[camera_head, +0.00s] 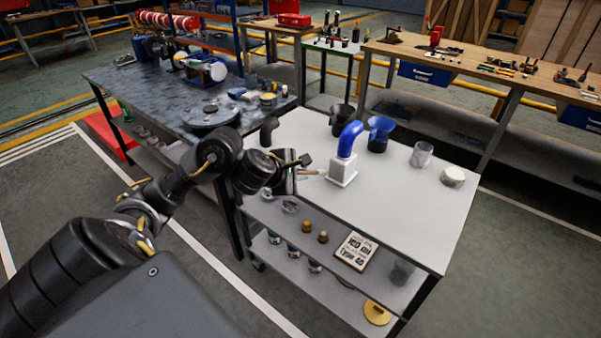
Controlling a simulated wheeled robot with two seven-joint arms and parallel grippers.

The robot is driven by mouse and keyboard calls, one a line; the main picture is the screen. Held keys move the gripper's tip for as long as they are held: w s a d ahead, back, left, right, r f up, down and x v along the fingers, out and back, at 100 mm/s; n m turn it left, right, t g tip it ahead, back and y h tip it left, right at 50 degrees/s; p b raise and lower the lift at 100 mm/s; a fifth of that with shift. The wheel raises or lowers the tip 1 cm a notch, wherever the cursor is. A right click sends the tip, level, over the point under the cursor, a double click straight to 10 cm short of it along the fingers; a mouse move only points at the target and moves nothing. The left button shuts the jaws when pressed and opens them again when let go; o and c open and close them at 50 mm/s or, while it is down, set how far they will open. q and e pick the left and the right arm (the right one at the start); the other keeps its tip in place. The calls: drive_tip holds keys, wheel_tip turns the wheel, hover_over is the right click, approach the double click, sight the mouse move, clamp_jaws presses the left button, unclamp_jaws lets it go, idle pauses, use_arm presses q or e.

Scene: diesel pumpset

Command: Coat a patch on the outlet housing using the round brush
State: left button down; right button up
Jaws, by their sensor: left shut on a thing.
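The outlet housing appears to be the blue elbow (350,138) standing upright on a white square block (342,172) on the white table. My left gripper (298,168) reaches in from the left at the table's front left edge. It is shut on a thin light-brown piece (313,172), which looks like the round brush. This piece points right toward the white block, with its tip close to the block's left side. I cannot tell whether it touches. The brush's bristles are too small to make out. My right gripper is not in view.
On the white table (420,225) stand a black elbow (269,131), a dark cup (341,120), a blue funnel-like cup (379,133), a clear glass (421,155) and a round white tub (452,176). The table's front right is clear.

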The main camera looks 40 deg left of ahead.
use_arm(q)
drive_tip(key=shift+w+b, duration=0.3)
drive_tip(key=shift+w, duration=0.4)
drive_tip(key=shift+d, duration=0.1)
drive_tip(key=shift+d+r+p, duration=0.15)
drive_tip(key=shift+d+p, duration=0.3)
drive_tip(key=shift+d, duration=1.1)
drive_tip(key=shift+d+p, duration=0.1)
drive_tip(key=shift+p, duration=0.25)
